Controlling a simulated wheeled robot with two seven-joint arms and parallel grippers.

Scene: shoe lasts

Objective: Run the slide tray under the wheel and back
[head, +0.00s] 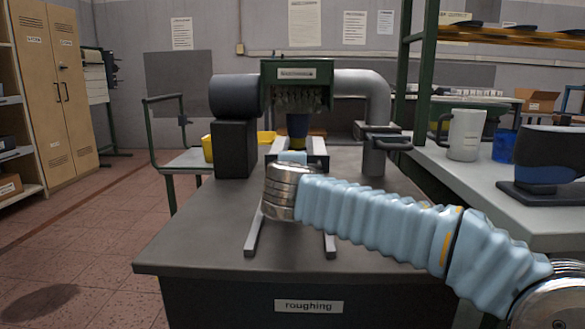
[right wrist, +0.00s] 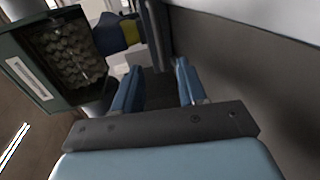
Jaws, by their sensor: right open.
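The roughing wheel (head: 297,101), a bristled roller, sits inside a green housing in the middle of the head view; its bristles (right wrist: 70,50) fill the upper left of the right wrist view. Below the wheel is a dark blue and yellow piece (head: 298,128), likely the last, on what seems to be the slide tray (head: 318,150). My right arm hides much of the tray. Two grey rails (head: 255,232) run toward me. My right gripper (right wrist: 158,70) is open at the tray's near side, its blue fingers apart; nothing is clearly held. My left gripper is out of view.
The machine stands on a grey bench labelled "roughing" (head: 308,306). A fat grey pipe (head: 375,110) rises on its right. The bench's left front is clear.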

